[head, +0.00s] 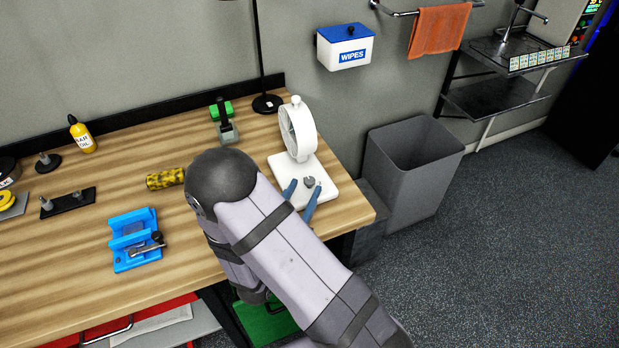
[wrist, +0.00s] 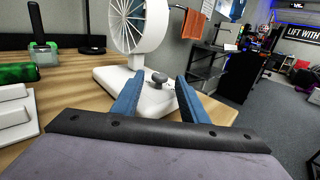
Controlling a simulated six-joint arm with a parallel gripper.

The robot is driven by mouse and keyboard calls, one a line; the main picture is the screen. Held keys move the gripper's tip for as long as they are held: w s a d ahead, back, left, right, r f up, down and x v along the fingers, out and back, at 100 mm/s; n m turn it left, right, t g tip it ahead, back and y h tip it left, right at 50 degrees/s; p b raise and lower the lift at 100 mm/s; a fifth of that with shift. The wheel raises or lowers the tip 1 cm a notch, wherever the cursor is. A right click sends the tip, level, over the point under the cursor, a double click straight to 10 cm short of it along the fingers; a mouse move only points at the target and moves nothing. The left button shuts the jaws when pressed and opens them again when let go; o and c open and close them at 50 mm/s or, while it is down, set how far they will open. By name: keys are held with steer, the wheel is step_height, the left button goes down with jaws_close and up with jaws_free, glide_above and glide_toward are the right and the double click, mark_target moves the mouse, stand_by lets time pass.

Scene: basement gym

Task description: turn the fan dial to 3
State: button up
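A white fan (head: 297,130) stands on its flat white base (head: 321,196) near the right end of the workbench. It also shows in the wrist view (wrist: 145,28). A small dark grey dial (head: 309,181) sits on top of the base; in the wrist view the dial (wrist: 158,78) lies beyond and between my fingertips. Its setting and any numbers are too small to read. My gripper (head: 301,190) has blue fingers spread apart, with nothing between them; in the wrist view the fingers (wrist: 156,84) look open and short of the dial. I cannot tell whether they touch the base.
On the wooden workbench (head: 85,225) are a blue vise (head: 133,240), a yellow-black roller (head: 165,179), a yellow bottle (head: 81,135) and a green-and-grey brush holder (head: 227,131). A black lamp base (head: 267,103) stands behind the fan. A grey bin (head: 408,167) is past the bench's right end.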

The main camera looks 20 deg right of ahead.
mark_target(308, 184)
steer(key=shift+p+x, duration=0.5)
steer(key=shift+x, duration=1.85)
steer(key=c, duration=1)
